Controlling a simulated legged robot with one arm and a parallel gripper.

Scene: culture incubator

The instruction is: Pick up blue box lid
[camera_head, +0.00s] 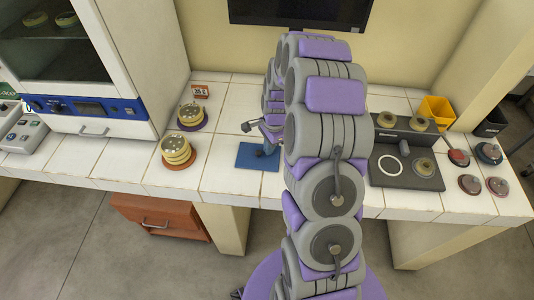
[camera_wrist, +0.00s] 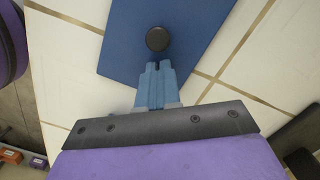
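The blue box lid (camera_head: 250,157) is a flat blue panel on the white tiled counter, just left of my arm in the head view. It also fills the upper middle of the wrist view (camera_wrist: 125,45), with a round black knob (camera_wrist: 158,39) on it. My gripper (camera_wrist: 159,66) has light blue fingers that lie side by side, almost touching, with nothing seen between them. The fingertips point at the knob and end just short of it in the wrist view. In the head view my gripper (camera_head: 266,149) is over the lid, partly hidden by my arm.
Stacked round dishes (camera_head: 177,150) stand left of the lid, with another stack (camera_head: 190,116) behind. A white incubator (camera_head: 140,60) is at the left. A dark device (camera_head: 405,167), a yellow bin (camera_head: 437,111) and small round items (camera_head: 469,184) are at the right.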

